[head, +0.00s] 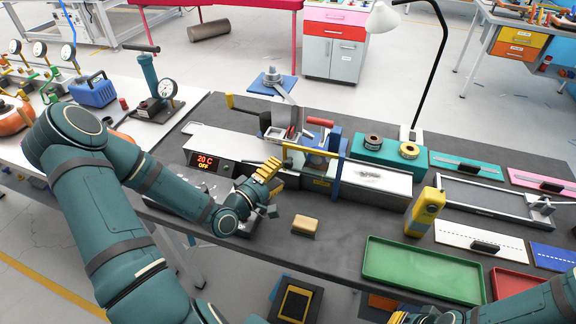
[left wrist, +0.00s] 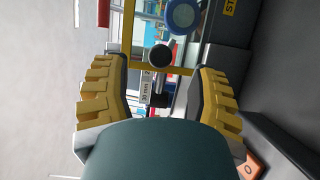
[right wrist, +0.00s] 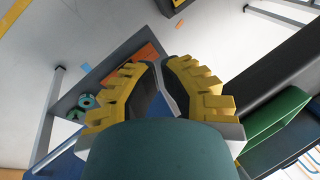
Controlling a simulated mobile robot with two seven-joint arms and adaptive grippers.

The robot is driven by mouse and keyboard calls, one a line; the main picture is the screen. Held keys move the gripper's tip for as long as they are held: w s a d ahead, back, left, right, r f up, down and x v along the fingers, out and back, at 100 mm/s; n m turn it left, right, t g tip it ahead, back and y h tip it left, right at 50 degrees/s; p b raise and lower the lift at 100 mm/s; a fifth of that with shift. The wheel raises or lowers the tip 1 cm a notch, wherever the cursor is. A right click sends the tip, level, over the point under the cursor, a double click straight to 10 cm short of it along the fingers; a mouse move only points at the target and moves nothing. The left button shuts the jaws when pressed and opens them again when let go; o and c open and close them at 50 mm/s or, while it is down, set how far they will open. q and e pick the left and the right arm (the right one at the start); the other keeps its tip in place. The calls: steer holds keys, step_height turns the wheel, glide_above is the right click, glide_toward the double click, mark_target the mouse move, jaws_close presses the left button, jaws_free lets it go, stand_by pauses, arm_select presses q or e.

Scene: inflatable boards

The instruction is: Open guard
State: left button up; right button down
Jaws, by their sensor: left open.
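The sealing machine (head: 370,180) stands on the dark bench, with a grey body and a display reading "20 C OFF" (head: 205,162). A yellow-barred guard (head: 308,149) crosses its middle, beside a blue upright frame (head: 338,180). My left gripper (head: 270,173) is open at the front left of the guard. In the left wrist view, the yellow guard bars (left wrist: 172,70) and a round black knob (left wrist: 160,56) show between the open fingers, with no clear contact. My right gripper (right wrist: 160,64) is shut and empty, low by the bench's front edge.
A tan block (head: 304,226) lies on the bench before the machine. A yellow handheld device (head: 425,212) stands to the right, near a green tray (head: 422,272). A teal holder (head: 375,158) with rolls and a black lamp (head: 425,80) are behind.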

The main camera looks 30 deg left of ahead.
mark_target(286, 166)
arm_select(q)
steer(key=shift+w+d, duration=0.2)
steer(key=shift+w, duration=0.95)
steer(key=shift+w+d, duration=0.2)
steer(key=shift+w, duration=0.95)
jaws_close()
